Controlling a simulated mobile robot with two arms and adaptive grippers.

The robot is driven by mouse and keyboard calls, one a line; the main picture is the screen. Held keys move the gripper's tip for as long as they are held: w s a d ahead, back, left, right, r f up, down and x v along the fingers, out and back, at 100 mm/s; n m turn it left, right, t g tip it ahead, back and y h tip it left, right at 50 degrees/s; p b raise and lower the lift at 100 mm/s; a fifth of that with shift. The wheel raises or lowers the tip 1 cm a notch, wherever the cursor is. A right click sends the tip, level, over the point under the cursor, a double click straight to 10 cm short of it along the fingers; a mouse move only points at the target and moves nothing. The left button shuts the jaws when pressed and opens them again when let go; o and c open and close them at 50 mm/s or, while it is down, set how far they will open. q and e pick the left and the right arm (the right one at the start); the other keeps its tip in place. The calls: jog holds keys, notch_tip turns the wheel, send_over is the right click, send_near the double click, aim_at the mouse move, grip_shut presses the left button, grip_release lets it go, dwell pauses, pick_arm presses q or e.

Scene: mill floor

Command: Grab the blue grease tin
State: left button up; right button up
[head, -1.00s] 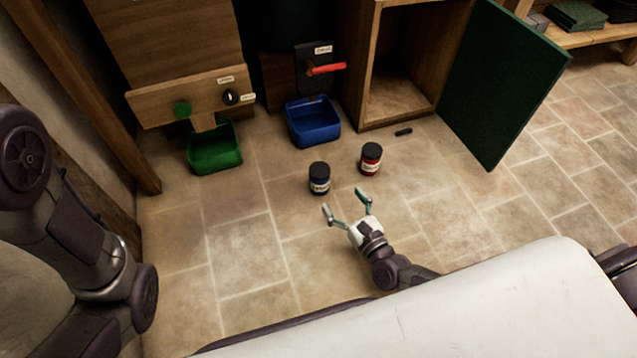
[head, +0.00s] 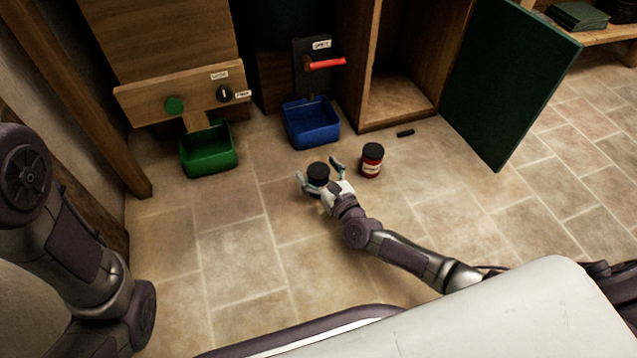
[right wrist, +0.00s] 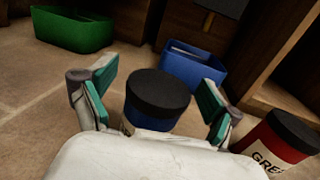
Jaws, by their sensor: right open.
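The blue grease tin (head: 318,174) with a black lid stands upright on the tiled floor. My right gripper (head: 319,172) is open, with one finger on each side of the tin. In the right wrist view the tin (right wrist: 156,101) sits between the two teal-padded fingers (right wrist: 155,98), with gaps beside its lid. The lower part of the tin is hidden by the gripper's white body. My left arm is at the left edge of the head view, but its gripper is not in view.
A red tin (head: 372,161) with a black lid stands close to the right of my right gripper. A blue bin (head: 312,124) and a green bin (head: 209,150) are behind. An open cabinet with a green door (head: 507,85) is at the right. Floor in front is clear.

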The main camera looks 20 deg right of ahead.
jog(key=c, duration=1.5)
jog(key=shift+r, duration=0.1)
